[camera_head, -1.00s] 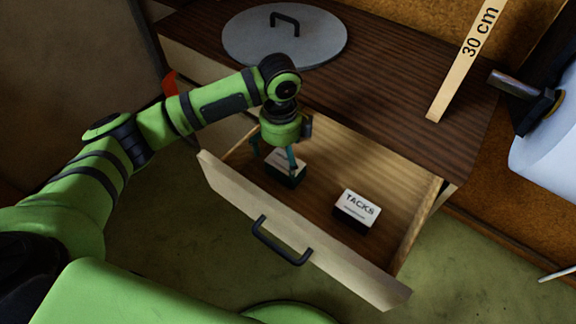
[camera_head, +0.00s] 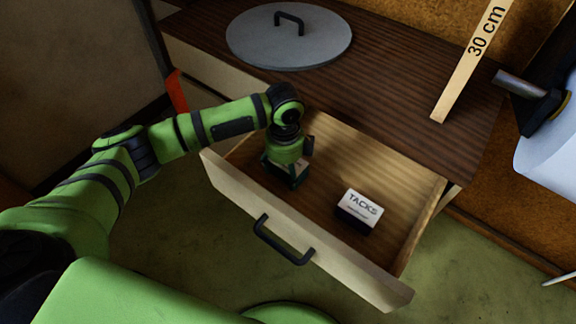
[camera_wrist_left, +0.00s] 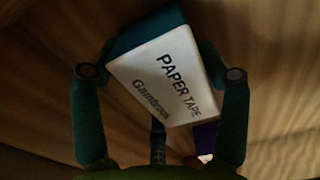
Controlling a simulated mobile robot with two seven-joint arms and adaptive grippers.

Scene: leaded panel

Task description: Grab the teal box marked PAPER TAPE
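The teal box marked PAPER TAPE (camera_wrist_left: 165,78) has a white top label and teal sides. It fills the middle of the left wrist view, tilted in the picture. It lies in the open drawer (camera_head: 325,255), and in the head view my gripper mostly covers it. My left gripper (camera_head: 284,182) is low in the drawer, pointing down over the box. In the left wrist view its fingers (camera_wrist_left: 161,73) stand apart on either side of the box, with small gaps visible. The gripper looks open. My right gripper is not in view.
A white-topped TACKS box (camera_head: 360,206) lies to the right in the same drawer. The drawer front has a dark handle (camera_head: 283,240). A small purple thing (camera_wrist_left: 205,137) shows beyond the box.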

